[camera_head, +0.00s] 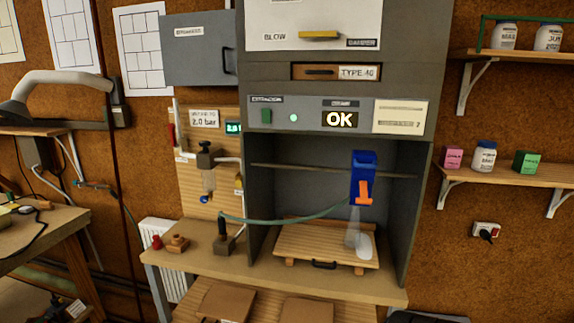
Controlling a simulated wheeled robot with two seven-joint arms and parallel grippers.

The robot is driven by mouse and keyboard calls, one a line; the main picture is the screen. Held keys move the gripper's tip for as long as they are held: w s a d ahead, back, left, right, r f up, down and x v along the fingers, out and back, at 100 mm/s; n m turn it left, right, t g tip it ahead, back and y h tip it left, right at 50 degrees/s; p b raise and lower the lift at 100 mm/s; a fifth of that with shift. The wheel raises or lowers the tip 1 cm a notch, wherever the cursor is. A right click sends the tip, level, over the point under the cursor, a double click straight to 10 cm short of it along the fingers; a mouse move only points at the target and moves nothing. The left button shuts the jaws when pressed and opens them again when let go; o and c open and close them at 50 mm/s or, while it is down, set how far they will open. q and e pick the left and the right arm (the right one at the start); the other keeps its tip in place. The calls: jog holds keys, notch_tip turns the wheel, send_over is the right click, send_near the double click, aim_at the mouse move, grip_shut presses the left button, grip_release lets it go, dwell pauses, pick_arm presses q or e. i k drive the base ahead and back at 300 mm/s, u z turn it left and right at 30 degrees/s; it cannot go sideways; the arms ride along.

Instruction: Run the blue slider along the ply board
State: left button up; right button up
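A blue block with an orange lever (363,178) sits at a thin horizontal rail across the grey booth, right of its middle. A green hose runs from it down to the left. A pale, see-through cone shape hangs below it, above a whitish rounded thing on a slatted wooden board (310,243) on the booth floor. A light plywood panel (190,125) with gauges stands upright left of the booth, and a small blue part (204,199) shows low in front of it. I cannot tell which wooden piece is the ply board. Neither gripper is in view.
The booth's control panel has a display (340,119) reading OK and a lit green lamp (293,118). A dark fitting (224,243) holding the hose and a small wooden block (178,243) stand on the bench left of the booth. Wall shelves (510,178) with jars are at right.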

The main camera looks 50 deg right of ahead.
aim_at(362, 178)
jog(key=u, duration=0.4)
jog(key=i, duration=0.7)
jog(key=z, duration=2.1)
